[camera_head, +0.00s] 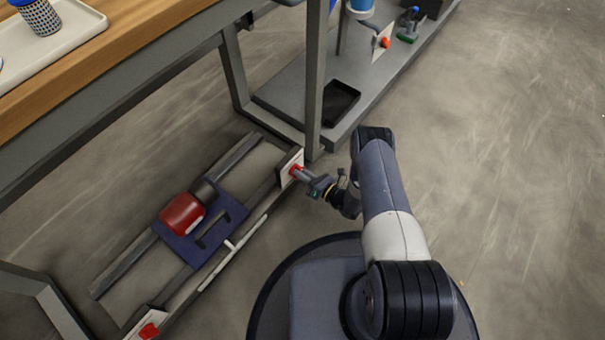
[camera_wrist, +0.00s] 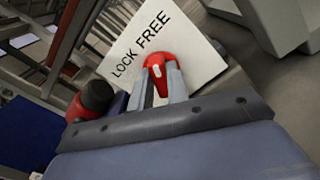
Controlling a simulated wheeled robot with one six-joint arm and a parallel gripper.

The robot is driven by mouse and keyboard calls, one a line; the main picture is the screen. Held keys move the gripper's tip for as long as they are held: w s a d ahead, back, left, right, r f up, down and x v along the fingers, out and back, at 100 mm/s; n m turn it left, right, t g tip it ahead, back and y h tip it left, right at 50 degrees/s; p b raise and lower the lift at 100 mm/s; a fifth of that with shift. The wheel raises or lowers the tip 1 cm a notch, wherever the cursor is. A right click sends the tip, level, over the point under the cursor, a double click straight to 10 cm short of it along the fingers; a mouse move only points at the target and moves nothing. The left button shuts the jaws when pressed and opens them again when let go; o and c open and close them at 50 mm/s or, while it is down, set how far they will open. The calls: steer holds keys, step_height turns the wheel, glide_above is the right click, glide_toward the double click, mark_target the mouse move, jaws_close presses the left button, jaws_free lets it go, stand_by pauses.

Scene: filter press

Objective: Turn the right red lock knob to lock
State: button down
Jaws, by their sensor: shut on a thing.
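The right red lock knob (camera_wrist: 157,63) sits on a white plate (camera_wrist: 190,40) that reads LOCK on the left and FREE on the right in the wrist view. A small white mark shows on the knob; I cannot tell which word it points to. My gripper (camera_wrist: 160,82) is shut on the knob, one finger on each side. In the head view, my gripper (camera_head: 302,174) meets the knob at the plate (camera_head: 287,166) on the right end of the low press frame. The fingers hide part of the knob.
A second red knob (camera_head: 148,331) is at the frame's near left end. A grey table leg (camera_head: 314,90) stands close behind my gripper. Open floor (camera_head: 500,180) lies to the right.

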steer(key=shift+s+a+n+b, duration=0.1)
steer(key=shift+n+b, duration=0.7)
steer(key=shift+n, duration=2.4)
steer(key=shift+s+a+n+b, duration=0.1)
steer(key=shift+n+b, duration=0.65)
steer(key=shift+n, duration=2.45)
steer(key=c, duration=1.4)
jaws_free()
steer(key=shift+o, duration=0.2)
